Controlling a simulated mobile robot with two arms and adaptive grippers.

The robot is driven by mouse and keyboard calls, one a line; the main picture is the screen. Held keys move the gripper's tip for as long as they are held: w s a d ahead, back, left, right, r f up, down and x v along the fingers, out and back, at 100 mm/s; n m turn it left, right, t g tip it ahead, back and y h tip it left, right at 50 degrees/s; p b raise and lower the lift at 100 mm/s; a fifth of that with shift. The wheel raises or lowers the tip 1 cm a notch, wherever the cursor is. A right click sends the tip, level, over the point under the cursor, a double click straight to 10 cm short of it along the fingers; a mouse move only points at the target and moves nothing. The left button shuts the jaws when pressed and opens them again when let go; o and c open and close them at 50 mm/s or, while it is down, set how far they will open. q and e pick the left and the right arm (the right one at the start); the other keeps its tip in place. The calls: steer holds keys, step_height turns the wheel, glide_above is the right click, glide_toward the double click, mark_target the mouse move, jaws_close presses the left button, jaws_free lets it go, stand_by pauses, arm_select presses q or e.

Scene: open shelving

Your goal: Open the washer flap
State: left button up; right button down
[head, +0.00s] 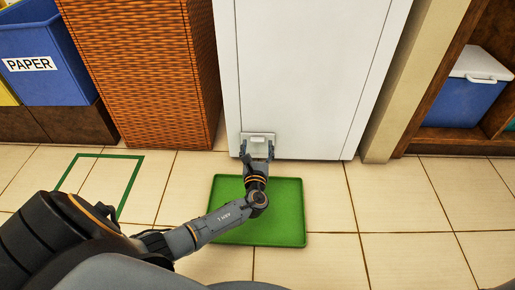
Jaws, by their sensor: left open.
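The washer (310,65) is a tall white cabinet in the upper middle of the head view. A small pale flap (258,136) sits low on its front face, near the left side. It looks closed, though its lower part is hidden by my gripper. My left gripper (257,150) is open, with its two fingers at the left and right of the flap's lower part. I cannot tell whether they touch it. My right gripper is not in view.
A green tray (285,225) lies on the tiled floor under my left arm. A woven orange hamper (140,60) stands left of the washer, and a blue paper bin (45,60) is at far left. A blue cooler (462,100) is on the right shelving. Floor at right is clear.

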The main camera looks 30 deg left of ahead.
arm_select(q)
steer(key=shift+b+x, duration=0.3)
steer(key=shift+x, duration=0.7)
